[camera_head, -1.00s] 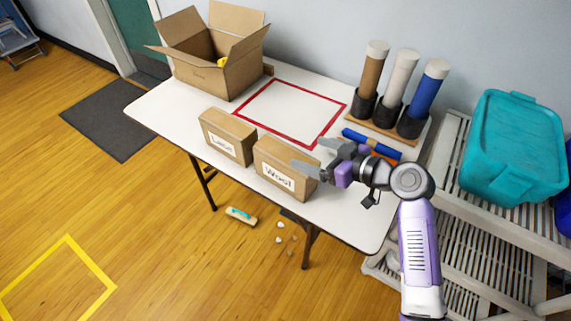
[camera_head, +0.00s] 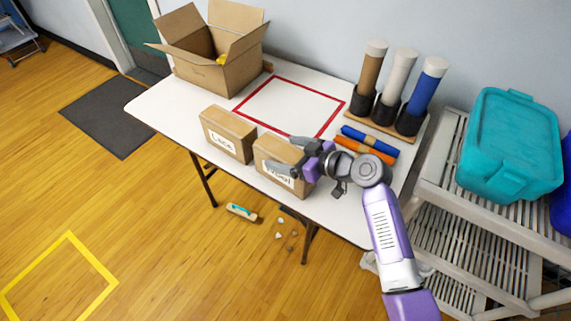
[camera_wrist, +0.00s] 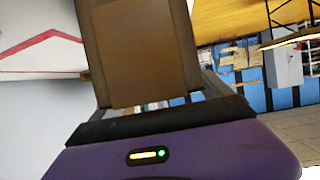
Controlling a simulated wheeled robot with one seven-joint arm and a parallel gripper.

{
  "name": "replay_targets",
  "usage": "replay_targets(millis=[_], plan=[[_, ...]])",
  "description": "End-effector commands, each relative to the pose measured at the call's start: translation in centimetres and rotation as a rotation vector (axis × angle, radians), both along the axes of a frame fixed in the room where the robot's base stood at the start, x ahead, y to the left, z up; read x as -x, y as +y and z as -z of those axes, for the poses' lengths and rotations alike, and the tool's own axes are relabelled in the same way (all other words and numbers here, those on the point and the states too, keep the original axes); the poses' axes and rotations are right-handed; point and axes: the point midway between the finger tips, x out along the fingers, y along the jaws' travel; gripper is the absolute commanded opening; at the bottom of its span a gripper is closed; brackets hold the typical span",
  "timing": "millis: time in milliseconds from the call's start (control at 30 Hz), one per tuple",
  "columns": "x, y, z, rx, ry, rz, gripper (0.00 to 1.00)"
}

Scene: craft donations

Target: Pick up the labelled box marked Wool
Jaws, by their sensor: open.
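The brown cardboard box marked Wool (camera_head: 268,153) stands upright near the table's front edge. Its white label is partly covered by my gripper's near finger. My gripper (camera_head: 287,155) is open and reaches in from the right. One finger lies at the box's far side and the other across its labelled front. I cannot tell whether either finger touches it. In the wrist view a brown box face (camera_wrist: 140,50) fills the space ahead of my gripper. A similar box marked Lace (camera_head: 227,135) stands just left of the Wool box, with a small gap.
An open carton (camera_head: 220,78) stands at the table's back left. A red-outlined square (camera_head: 290,104) on the table is empty. Upright tubes (camera_head: 397,80) stand in a rack at right, near blue and orange rolls (camera_head: 365,150). A teal bin (camera_head: 512,140) sits on a shelf rack beside the table.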

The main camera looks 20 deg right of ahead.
Motion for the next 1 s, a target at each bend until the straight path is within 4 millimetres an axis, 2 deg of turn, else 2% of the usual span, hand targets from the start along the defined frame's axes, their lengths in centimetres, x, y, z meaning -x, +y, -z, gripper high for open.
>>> replay_targets(millis=[133, 500, 600, 1000], plan=[[0.01, -0.01, 0.01, 0.0, 0.0, 0.0, 0.89], [0.04, -0.03, 0.02, 0.0, 0.0, 0.0, 0.16], [0.04, -0.03, 0.02, 0.0, 0.0, 0.0, 0.0], [-0.02, -0.05, -0.6, 0.001, -0.003, 0.0, 0.0]])
